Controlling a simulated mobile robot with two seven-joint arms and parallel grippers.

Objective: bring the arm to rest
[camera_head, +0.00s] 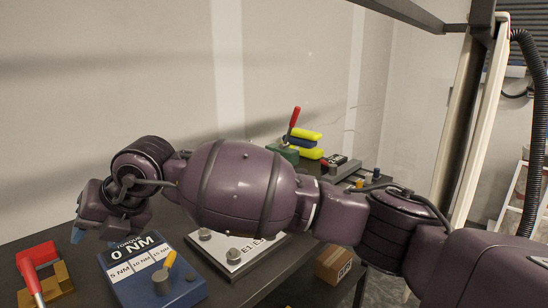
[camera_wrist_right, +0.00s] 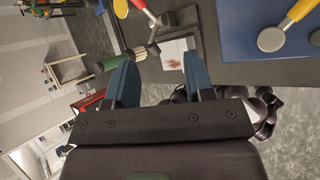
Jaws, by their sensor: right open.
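My right arm comes in from the right edge of the head view and stretches left across the bench, hiding part of it. My right gripper (camera_head: 77,235) is at the far left end of the arm, beside the blue torque box (camera_head: 160,288); only a bit of blue fingertip shows there. In the right wrist view the right gripper (camera_wrist_right: 160,82) has its two blue fingers well apart, with nothing held between them. A green-handled tool (camera_wrist_right: 112,62) shows beyond the fingers. My left gripper is in neither view.
The dark bench (camera_head: 215,296) holds a red-handled yellow fixture (camera_head: 55,282) at the left and a white labelled plate (camera_head: 228,262) under my arm. A green block with a red lever (camera_head: 291,128) and stacked yellow and blue pieces (camera_head: 303,142) stand behind.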

